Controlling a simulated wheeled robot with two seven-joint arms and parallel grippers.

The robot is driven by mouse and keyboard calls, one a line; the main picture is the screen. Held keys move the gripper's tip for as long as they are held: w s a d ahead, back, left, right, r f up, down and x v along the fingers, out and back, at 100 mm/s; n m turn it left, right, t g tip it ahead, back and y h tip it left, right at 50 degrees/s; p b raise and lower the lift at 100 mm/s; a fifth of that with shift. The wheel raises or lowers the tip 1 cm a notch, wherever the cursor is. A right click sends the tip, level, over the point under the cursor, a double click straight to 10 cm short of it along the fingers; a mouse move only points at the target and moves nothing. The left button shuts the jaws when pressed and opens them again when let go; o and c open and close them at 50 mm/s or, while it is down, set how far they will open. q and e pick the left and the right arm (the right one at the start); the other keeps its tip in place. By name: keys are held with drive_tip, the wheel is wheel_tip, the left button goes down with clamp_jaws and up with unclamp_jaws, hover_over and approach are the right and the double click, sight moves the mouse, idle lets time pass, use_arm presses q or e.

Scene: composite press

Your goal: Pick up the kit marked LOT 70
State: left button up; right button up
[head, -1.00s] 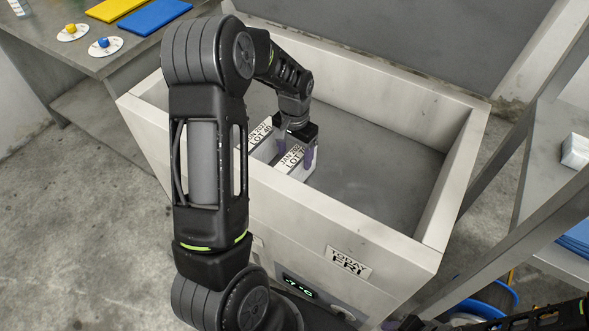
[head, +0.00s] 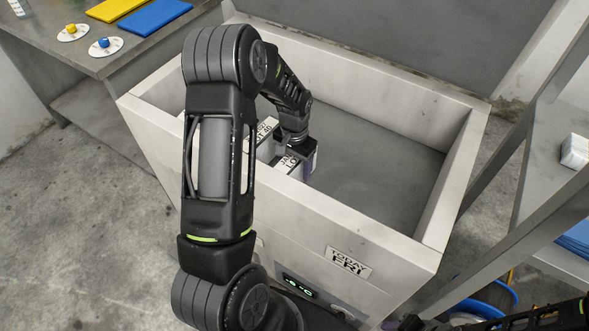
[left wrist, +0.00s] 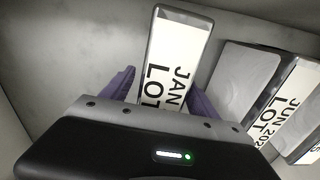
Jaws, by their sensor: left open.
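My left gripper (head: 304,158) is open and low inside the chest freezer (head: 350,225). Its purple fingers stand on either side of a labelled kit (head: 287,165), which also shows between the fingertips in the left wrist view (left wrist: 178,48). That label reads JAN and LOT; its lot number is hidden behind the gripper.
The freezer's right half has a bare floor (head: 385,170). A table (head: 95,60) with yellow and blue mats is at the back left; a shelf rack (head: 545,200) stands at the right.

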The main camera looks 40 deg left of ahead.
use_arm(q)
drive_tip(key=shift+c, duration=0.2)
clamp_jaws()
idle(0.5)
